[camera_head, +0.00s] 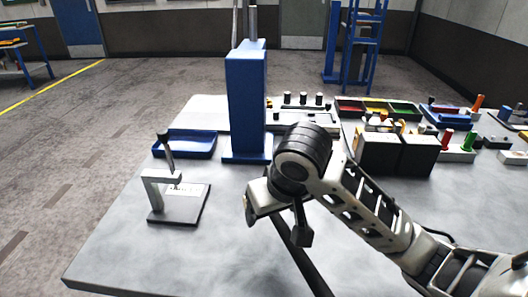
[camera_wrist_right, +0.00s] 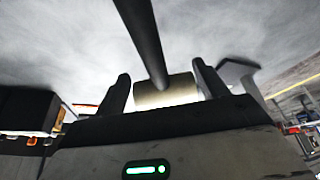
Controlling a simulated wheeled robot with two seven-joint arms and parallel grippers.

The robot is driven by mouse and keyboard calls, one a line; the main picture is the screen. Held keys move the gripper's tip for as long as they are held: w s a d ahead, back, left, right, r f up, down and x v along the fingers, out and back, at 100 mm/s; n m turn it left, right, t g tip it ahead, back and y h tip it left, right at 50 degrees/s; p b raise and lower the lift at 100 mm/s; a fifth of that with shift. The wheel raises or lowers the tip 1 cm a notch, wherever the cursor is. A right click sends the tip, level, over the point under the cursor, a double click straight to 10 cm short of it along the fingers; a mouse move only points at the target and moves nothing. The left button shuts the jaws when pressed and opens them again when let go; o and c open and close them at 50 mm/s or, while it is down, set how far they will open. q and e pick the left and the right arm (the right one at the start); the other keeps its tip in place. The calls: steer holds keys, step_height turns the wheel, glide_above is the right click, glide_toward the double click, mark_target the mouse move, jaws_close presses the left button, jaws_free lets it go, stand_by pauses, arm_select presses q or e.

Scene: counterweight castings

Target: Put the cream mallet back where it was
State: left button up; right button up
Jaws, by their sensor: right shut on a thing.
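The cream mallet has a cream cylindrical head (camera_wrist_right: 165,92) and a long dark handle. In the right wrist view the head sits between the two fingers of my right gripper (camera_wrist_right: 160,90), and the handle runs away toward the top edge. In the head view my right gripper (camera_head: 277,218) is over the front middle of the grey table, shut on the mallet. The dark mallet handle (camera_head: 303,265) slants down to the bottom edge there, and the head is hidden by the gripper. My left gripper is not in view.
A blue column (camera_head: 245,105) stands just behind my right gripper. A blue tray (camera_head: 185,150) and a grey bracket fixture (camera_head: 180,208) are at left. Black boxes (camera_head: 395,155) and coloured bins (camera_head: 377,106) are at right and behind. The table's front left (camera_head: 150,258) is clear.

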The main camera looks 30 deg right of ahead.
steer(key=w+d+r+m, duration=0.1)
steer(key=w+d+r, duration=0.1)
steer(key=w+d, duration=0.8)
steer(key=shift+w+h, duration=0.3)
steer(key=shift+w, duration=0.2)
steer(key=d, duration=0.1)
steer(key=w+d+f, duration=0.1)
steer(key=d, duration=0.1)
steer(key=shift+w+m+p, duration=0.2)
steer(key=shift+m+p, duration=0.1)
jaws_close()
steer(key=shift+w+d+f, duration=0.1)
steer(key=shift+f, duration=1.65)
steer(key=shift+d+f, duration=0.1)
steer(key=shift+f, duration=1.6)
steer(key=shift+f, duration=0.55)
